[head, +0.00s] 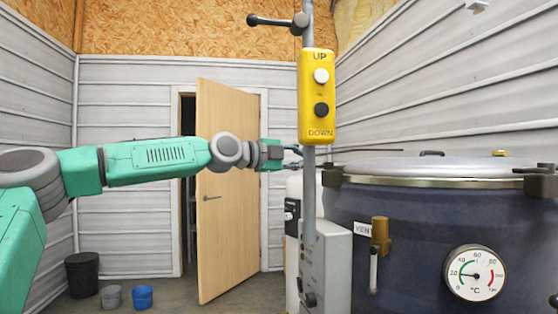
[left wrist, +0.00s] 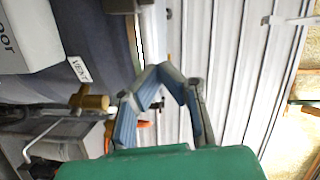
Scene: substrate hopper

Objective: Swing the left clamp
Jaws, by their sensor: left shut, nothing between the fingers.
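The left clamp (head: 332,175) is a dark block on the left end of the pale lid rim of the dark blue vessel (head: 420,235). My left gripper (head: 288,156) is at the end of the green arm, left of the clamp and apart from it, partly behind the grey post. In the left wrist view its blue-padded fingers (left wrist: 160,76) come together with nothing between them, near the pale rim. A dark part at the top of that view (left wrist: 122,5) may be the clamp; I cannot tell. My right gripper is not in view.
A post with a yellow UP/DOWN box (head: 319,97) stands before the vessel's left side. A brass vent valve (head: 380,236) and a dial thermometer (head: 475,273) are on the vessel wall. A second clamp (head: 540,184) is at the right. A wooden door (head: 228,190) stands ajar behind.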

